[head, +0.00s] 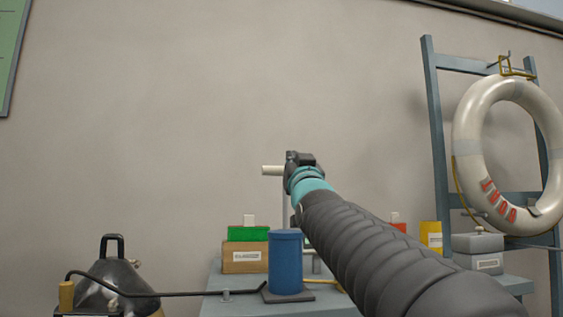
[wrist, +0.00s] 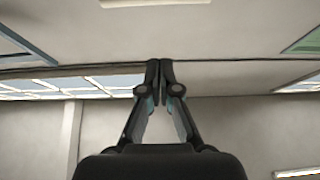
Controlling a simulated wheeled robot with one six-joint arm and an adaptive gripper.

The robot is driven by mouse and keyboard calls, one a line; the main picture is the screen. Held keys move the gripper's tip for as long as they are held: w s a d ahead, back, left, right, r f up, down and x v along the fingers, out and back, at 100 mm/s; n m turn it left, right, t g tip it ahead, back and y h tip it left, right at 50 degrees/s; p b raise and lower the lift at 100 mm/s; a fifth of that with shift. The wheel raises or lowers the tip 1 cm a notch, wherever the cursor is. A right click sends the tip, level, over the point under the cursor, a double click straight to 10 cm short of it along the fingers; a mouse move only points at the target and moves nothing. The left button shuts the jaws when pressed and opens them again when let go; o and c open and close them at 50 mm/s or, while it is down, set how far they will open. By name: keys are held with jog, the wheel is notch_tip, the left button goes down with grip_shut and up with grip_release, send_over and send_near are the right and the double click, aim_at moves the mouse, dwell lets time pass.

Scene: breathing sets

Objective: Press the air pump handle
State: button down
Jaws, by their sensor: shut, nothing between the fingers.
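The air pump is a blue upright cylinder (head: 286,265) on a dark foot in the head view. A thin grey rod rises behind my arm to a pale crossbar handle (head: 272,170), high above the cylinder. Only the handle's left end shows; my wrist hides the rest. My gripper appears beside the handle in the head view, mostly hidden behind the wrist; I cannot tell whether they touch. In the wrist view my gripper (wrist: 160,64) is shut, its fingertips together with nothing between them. The handle is not visible there.
A grey-blue table (head: 235,306) carries the pump, a box with a green top (head: 246,248) and a yellow container (head: 431,236). A black hose (head: 170,294) runs left to a dark bag (head: 112,285). A rack with a lifebuoy (head: 483,130) stands right.

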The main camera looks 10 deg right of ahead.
jog(key=p+x, duration=0.3)
jog(key=x, duration=0.5)
jog(key=shift+w+f+b, duration=0.2)
jog(key=shift+f+b, duration=0.2)
jog(key=shift+f, duration=0.6)
jog(key=shift+w+f+b, duration=0.2)
jog(key=shift+f+b, duration=0.2)
jog(key=shift+f, duration=0.55)
jog(key=shift+f, duration=0.1)
